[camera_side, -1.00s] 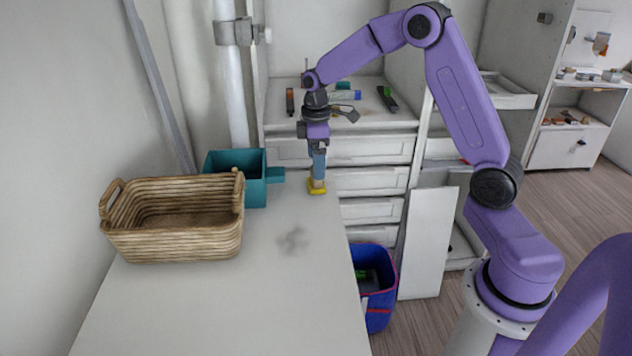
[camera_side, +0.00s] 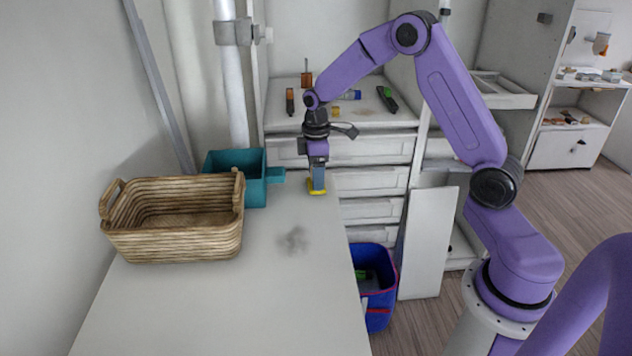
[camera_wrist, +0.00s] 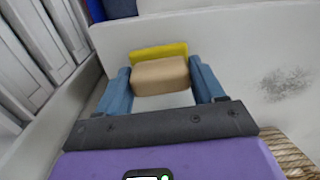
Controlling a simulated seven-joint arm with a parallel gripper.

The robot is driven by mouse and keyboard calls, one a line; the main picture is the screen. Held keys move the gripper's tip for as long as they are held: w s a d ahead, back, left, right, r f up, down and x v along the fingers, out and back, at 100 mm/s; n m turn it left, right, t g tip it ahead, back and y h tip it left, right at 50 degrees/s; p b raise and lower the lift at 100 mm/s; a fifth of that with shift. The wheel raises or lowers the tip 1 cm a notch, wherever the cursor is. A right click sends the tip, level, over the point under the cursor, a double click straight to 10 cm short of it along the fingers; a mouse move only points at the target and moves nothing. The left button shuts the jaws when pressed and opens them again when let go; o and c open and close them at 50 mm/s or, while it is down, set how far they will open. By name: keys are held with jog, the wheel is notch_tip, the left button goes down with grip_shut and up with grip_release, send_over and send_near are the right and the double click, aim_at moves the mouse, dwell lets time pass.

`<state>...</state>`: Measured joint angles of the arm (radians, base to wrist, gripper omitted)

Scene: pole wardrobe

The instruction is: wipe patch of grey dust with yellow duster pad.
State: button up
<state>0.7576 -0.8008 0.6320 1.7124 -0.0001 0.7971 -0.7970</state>
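The yellow duster pad (camera_side: 317,193) lies at the far right end of the white worktop in the side view. In the wrist view, its yellow edge (camera_wrist: 158,51) shows behind its tan handle block (camera_wrist: 160,76). My gripper (camera_side: 318,188) points down over the pad. In the wrist view, the blue fingers of my gripper (camera_wrist: 160,68) stand on either side of the handle block. I cannot tell whether they press on it. The patch of grey dust (camera_side: 293,240) is on the worktop, nearer the side camera than the pad. It also shows at right in the wrist view (camera_wrist: 287,84).
A wicker basket (camera_side: 180,246) stands on the worktop left of the dust, with a teal container (camera_side: 252,190) behind it. White drawers (camera_side: 372,182) stand beyond the worktop's far end. A blue bin (camera_side: 377,300) is below its right edge. The front worktop is clear.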

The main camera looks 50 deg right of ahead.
jog(key=shift+r, duration=3.55)
jog(key=s+a, duration=0.2)
jog(key=a, duration=0.3)
jog(key=s+a, duration=0.3)
jog(key=a, duration=0.3)
jog(key=s+a+f, duration=0.1)
jog(key=s+a, duration=0.1)
jog(key=a, duration=0.4)
jog(key=shift+s+a, duration=0.25)
jog(key=shift+s, duration=0.1)
jog(key=shift+s+a+f, duration=0.25)
jog(key=shift+s+a, duration=0.65)
jog(key=shift+s, duration=0.25)
jog(key=shift+s+a+f, duration=0.25)
jog(key=shift+s+a, duration=0.6)
jog(key=shift+s, duration=0.35)
